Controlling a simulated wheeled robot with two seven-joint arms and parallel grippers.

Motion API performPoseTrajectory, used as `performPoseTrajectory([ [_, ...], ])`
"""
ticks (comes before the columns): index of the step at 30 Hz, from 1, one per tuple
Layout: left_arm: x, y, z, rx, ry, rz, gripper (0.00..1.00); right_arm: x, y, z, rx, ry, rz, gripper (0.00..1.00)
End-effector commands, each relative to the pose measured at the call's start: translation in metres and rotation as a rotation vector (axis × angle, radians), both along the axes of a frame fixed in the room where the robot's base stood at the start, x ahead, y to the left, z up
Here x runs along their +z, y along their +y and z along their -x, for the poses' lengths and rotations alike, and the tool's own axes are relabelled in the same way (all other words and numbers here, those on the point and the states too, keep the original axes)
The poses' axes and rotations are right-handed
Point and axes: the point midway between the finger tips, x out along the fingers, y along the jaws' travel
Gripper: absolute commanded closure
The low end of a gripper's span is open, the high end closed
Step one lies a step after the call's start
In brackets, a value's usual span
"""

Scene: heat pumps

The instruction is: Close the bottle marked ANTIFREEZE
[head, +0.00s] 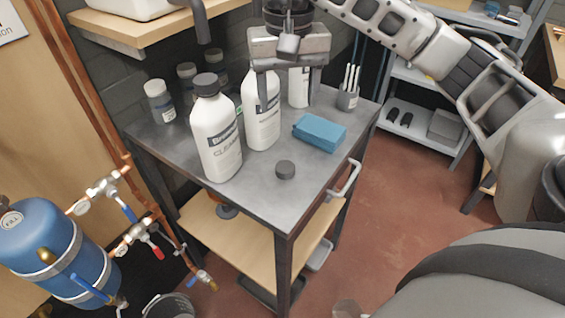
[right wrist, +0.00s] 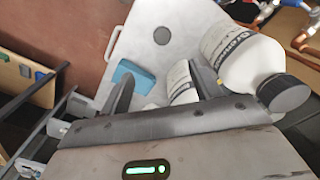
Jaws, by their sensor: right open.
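A white bottle (head: 215,140) with a black cap on stands at the front left of the cart top; its label seems to read CLEANER. A second white bottle (head: 262,122) stands right of it, its top hidden behind my right gripper (head: 288,86). A third white bottle (head: 299,88) stands farther back, also partly covered. I cannot read ANTIFREEZE on any label. A loose dark cap (head: 285,170) lies near the front edge and shows in the right wrist view (right wrist: 161,36). My right gripper is open above the bottles, fingers down. My left gripper is not in view.
A blue block-like item (head: 320,132) and a grey cup (head: 347,98) with white sticks are on the right of the cart top (head: 255,190). Several small jars (head: 160,101) stand at the back left. The front right of the top is mostly clear.

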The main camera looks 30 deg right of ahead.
Motion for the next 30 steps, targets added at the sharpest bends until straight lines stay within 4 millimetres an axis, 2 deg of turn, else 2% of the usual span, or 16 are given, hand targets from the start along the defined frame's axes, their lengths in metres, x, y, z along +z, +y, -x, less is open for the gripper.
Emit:
performPoseTrajectory([
  [7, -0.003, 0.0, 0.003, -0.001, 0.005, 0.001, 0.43, -0.007, 0.002, 0.0, 0.001, 0.004, -0.005, 0.37],
  [14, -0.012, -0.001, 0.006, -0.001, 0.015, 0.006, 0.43, -0.052, 0.003, 0.001, 0.002, 0.008, -0.009, 0.37],
  [19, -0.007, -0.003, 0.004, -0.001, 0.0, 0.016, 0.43, -0.086, 0.003, 0.001, 0.001, 0.007, -0.008, 0.37],
  [24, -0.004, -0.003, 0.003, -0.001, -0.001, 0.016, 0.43, -0.104, 0.002, 0.001, -0.001, 0.004, -0.007, 0.37],
  [30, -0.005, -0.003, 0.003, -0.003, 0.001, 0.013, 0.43, -0.108, 0.002, 0.0, 0.0, 0.0, -0.006, 0.37],
])
